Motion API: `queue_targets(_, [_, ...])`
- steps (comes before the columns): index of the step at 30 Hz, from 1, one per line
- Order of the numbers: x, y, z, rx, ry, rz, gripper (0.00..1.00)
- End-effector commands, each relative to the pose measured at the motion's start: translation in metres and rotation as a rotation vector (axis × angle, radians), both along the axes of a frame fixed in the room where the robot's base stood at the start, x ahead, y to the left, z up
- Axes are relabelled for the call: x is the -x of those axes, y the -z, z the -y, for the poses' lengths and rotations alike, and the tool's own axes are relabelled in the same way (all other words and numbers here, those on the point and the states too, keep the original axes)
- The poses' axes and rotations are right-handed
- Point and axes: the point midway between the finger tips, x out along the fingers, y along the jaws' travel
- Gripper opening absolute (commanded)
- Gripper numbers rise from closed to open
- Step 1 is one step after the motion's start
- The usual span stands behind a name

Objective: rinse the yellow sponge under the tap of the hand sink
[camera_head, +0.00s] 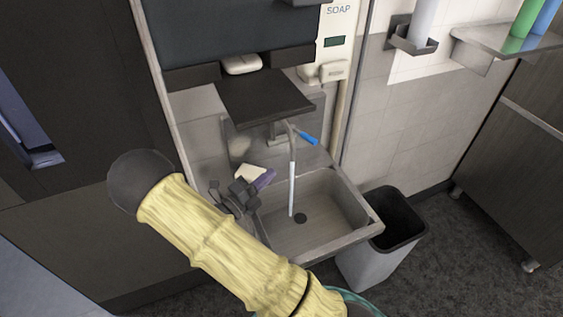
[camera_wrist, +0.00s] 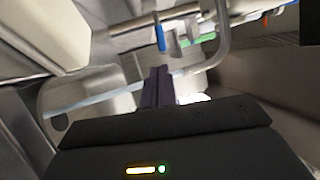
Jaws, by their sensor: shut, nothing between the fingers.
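The hand sink (camera_head: 345,205) stands against the wall, with a tap (camera_head: 292,140) and a blue lever (camera_head: 308,138). A pale stream, seemingly running water (camera_head: 292,185), falls from the spout into the basin. My gripper (camera_head: 267,177) is shut and empty at the sink's left side, its purple-grey fingers pointing toward the stream but apart from it. A pale cream block (camera_head: 248,172) is close beside the fingers; I cannot tell whether it is the yellow sponge. In the wrist view the fingers (camera_wrist: 158,85) are together, and the blue lever (camera_wrist: 159,37) is beyond them.
A dark shelf (camera_head: 262,95) overhangs the sink's back. A soap dispenser (camera_head: 333,45) hangs at the upper right. A grey waste bin (camera_head: 375,262) stands right of the sink. The right part of the basin is clear.

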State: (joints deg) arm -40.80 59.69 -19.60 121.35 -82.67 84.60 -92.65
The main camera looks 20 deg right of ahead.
Motion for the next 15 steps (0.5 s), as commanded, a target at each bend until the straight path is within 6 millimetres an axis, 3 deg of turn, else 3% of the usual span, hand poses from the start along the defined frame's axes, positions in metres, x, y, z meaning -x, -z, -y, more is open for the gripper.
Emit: queue_targets(15, [-0.032, -0.018, 0.077, 0.0, 0.004, 0.001, 0.0])
